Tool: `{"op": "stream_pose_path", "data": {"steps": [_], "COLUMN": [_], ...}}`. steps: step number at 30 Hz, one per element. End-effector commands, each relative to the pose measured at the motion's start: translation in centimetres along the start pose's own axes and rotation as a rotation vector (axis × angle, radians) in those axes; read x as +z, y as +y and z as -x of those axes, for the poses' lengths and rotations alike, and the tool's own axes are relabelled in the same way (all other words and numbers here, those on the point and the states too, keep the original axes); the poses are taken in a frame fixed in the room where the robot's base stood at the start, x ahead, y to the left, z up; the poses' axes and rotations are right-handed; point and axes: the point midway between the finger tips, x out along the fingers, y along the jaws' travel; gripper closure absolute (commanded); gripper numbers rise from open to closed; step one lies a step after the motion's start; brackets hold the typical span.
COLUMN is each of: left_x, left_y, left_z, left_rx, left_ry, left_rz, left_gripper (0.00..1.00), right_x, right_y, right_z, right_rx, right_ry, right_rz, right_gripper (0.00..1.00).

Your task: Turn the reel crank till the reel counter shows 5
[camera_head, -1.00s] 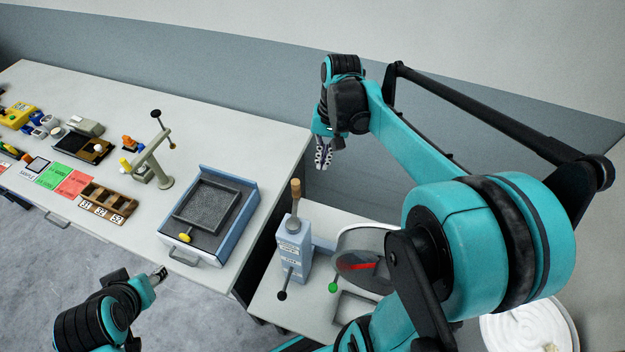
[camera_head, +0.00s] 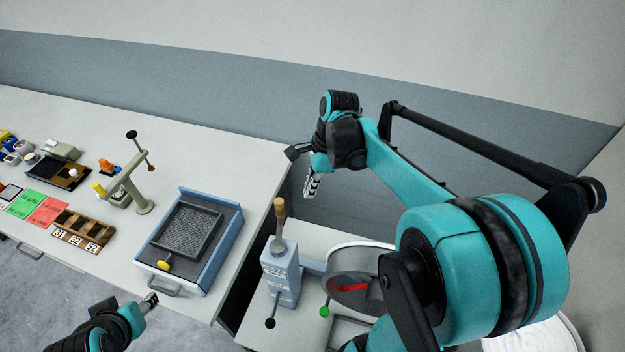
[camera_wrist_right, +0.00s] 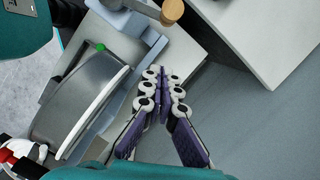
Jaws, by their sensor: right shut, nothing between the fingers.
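A blue-grey upright box (camera_head: 281,272) with small white labels stands on the lower right worktop. A wooden handle (camera_head: 280,208) rises above its grey round top, and a black-knobbed lever (camera_head: 270,323) hangs at its front. The wooden handle also shows at the top of the wrist view (camera_wrist_right: 172,10). I cannot read a counter number. My right gripper (camera_head: 311,189) is shut and empty, in the air behind and right of the handle, apart from it. Its fingertips meet in the wrist view (camera_wrist_right: 162,82). My left gripper (camera_head: 150,301) is low at the left; its jaws are unclear.
A round drum (camera_head: 350,287) with a red mark and green knob (camera_head: 325,311) stands right of the box. The long bench (camera_head: 240,150) at left holds a blue tray (camera_head: 225,240), a beige stand (camera_head: 143,205) and a wooden rack (camera_head: 82,229). The air around the right gripper is clear.

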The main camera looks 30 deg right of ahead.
Motion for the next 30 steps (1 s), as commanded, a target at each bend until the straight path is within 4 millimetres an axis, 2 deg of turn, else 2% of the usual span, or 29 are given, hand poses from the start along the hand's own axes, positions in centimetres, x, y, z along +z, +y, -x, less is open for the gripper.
{"op": "stream_pose_path", "data": {"steps": [1, 5, 9, 13, 30], "left_x": [0.2, 0.5, 0.4, 0.5, 0.5], "left_y": [0.0, 0.0, 0.0, 0.0, 0.0], "left_z": [-0.3, -0.7, -0.6, -0.6, -0.7], "left_rx": [0.0, 0.0, 0.0, 0.0, 0.0], "left_ry": [0.0, 0.0, 0.0, 0.0, 0.0], "left_rz": [0.0, 0.0, 0.0, 0.0, 0.0], "left_gripper": [0.54, 0.54, 0.54, 0.54, 0.54], "right_x": [0.0, 0.0, 2.3, 3.4, 4.0], "right_y": [0.0, 0.0, 0.1, 0.1, 0.0], "right_z": [-1.4, -4.0, -4.3, -4.5, -4.6], "right_rx": [0.0, 0.0, 0.001, 0.001, 0.003], "right_ry": [0.0, 0.0, 0.0, 0.0, 0.0], "right_rz": [0.002, 0.001, 0.005, 0.004, 0.009], "right_gripper": [1.0, 1.0, 1.0, 1.0, 1.0]}}
